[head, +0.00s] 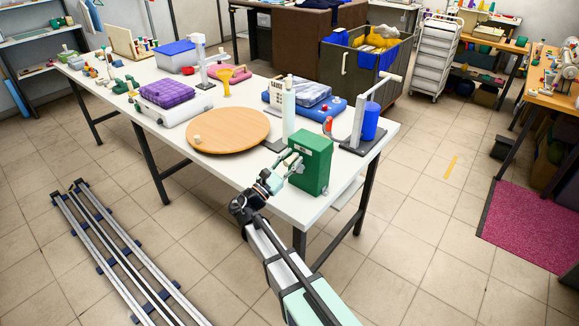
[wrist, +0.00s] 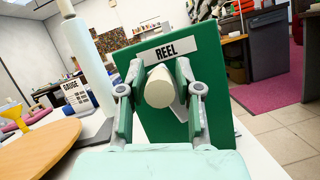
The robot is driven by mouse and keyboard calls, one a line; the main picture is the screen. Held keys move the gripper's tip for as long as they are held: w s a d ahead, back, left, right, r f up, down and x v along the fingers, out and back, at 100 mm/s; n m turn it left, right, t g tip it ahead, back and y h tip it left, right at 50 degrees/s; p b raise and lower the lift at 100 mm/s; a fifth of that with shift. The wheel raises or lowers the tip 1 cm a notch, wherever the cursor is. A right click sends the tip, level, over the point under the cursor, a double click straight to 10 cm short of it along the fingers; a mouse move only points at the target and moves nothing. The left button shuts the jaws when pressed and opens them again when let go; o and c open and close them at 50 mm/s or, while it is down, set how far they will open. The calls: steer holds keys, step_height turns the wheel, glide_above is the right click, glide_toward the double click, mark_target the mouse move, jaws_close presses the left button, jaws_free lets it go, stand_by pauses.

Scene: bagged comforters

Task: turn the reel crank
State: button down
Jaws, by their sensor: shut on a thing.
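The green reel box (head: 315,163) stands upright near the front right corner of the white table (head: 270,185). In the wrist view the box (wrist: 215,103) carries a white label reading "REEL" (wrist: 166,51). The cream knob of the reel crank (wrist: 160,86) sticks out toward me below the label. My gripper (head: 288,164) is at the box's left face. In the wrist view my gripper (wrist: 161,92) has one finger on each side of the knob and is shut on it.
A round wooden board (head: 228,132) lies left of the box. A tall white cylinder (head: 289,112) and a small sign reading "GAUGE" (wrist: 77,93) stand close by. A grey stand (head: 358,118) with a blue cylinder (head: 370,122) is behind right. Floor rails (head: 120,255) lie left.

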steer(key=shift+s+d+m+g+h+b, duration=0.2)
steer(key=shift+m+g+b, duration=0.15)
steer(key=shift+m+b, duration=0.4)
steer(key=shift+s+d+m+g+h+b, duration=0.1)
steer(key=shift+d+m+g+h+b, duration=0.15)
steer(key=shift+m+b, duration=0.5)
steer(key=shift+s+d+m+g+h+b, duration=0.15)
steer(key=shift+m+g+b, duration=0.3)
steer(key=shift+m, duration=0.55)
steer(key=c, duration=1)
jaws_free()
steer(key=shift+w, duration=0.1)
steer(key=v, duration=1.2)
steer(key=shift+r, duration=0.1)
